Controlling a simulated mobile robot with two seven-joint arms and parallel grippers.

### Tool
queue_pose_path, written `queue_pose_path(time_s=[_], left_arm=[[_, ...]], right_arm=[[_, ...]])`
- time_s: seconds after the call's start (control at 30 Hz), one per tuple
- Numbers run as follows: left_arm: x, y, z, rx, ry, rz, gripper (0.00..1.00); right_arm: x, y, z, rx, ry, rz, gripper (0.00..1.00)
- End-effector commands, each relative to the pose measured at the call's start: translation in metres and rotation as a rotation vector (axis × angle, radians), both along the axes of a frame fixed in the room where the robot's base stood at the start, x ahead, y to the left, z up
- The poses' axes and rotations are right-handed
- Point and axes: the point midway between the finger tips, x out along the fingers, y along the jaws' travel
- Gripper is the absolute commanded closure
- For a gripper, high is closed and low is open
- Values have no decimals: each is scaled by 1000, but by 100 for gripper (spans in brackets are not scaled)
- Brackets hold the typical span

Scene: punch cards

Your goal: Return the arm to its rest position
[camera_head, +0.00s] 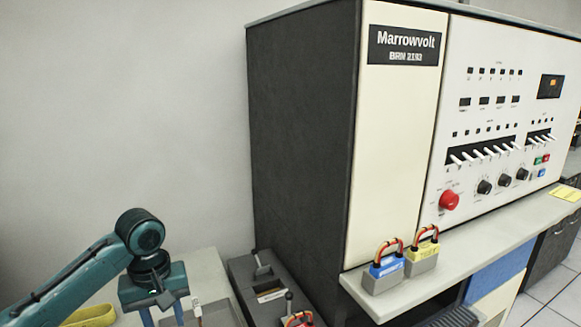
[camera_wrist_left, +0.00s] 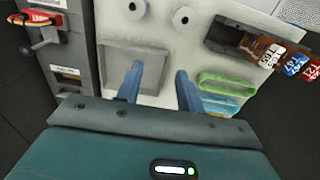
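My left arm (camera_head: 75,280) comes in from the lower left in the head view. Its gripper (camera_head: 163,317) points down over a pale surface, with the fingertips cut off by the bottom edge. In the left wrist view the two blue fingers of the gripper (camera_wrist_left: 158,88) stand apart with nothing between them. They are over a pale panel (camera_wrist_left: 145,25) with a square recess (camera_wrist_left: 130,62). I cannot tell whether the fingertips touch it. My right arm and right gripper are in neither view.
A large Marrowvolt cabinet (camera_head: 303,130) stands right of the arm. A blue padlock (camera_head: 382,276) and a yellow padlock (camera_head: 422,258) sit on its ledge. A grey lever box (camera_head: 262,285) is beside the gripper. Several coloured tags (camera_wrist_left: 292,62) are at the wrist view's right.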

Motion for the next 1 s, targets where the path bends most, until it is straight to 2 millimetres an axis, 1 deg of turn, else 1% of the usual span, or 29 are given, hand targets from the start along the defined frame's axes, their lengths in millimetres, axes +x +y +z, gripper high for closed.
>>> queue_pose_path(time_s=[0.03, 0.17, 0.27, 0.37, 0.4, 0.5, 0.57, 0.67, 0.73, 0.87, 1.0], left_arm=[[-10, -13, -18, -14, 5, -56, 63], [-26, -35, -43, -42, -24, -172, 63], [-43, -52, -63, -69, -51, -262, 63], [-63, -70, -83, -102, -89, -355, 63], [-73, -77, -91, -117, -109, -392, 63], [-100, -91, -108, -148, -168, -474, 63], [-117, -95, -116, -159, -204, -510, 63], [-144, -95, -125, -155, -260, -551, 63], [-163, -90, -129, -135, -289, -568, 63], [-192, -73, -133, -79, -318, -584, 63], [-220, -51, -134, -6, -320, -594, 63]], right_arm=[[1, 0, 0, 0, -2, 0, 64], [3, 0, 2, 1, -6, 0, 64], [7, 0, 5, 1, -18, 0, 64], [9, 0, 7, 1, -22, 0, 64], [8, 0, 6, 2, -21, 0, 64], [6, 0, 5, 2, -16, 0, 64], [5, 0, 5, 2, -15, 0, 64], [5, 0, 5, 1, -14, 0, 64], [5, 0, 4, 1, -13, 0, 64], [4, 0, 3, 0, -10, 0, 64], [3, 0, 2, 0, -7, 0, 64]])
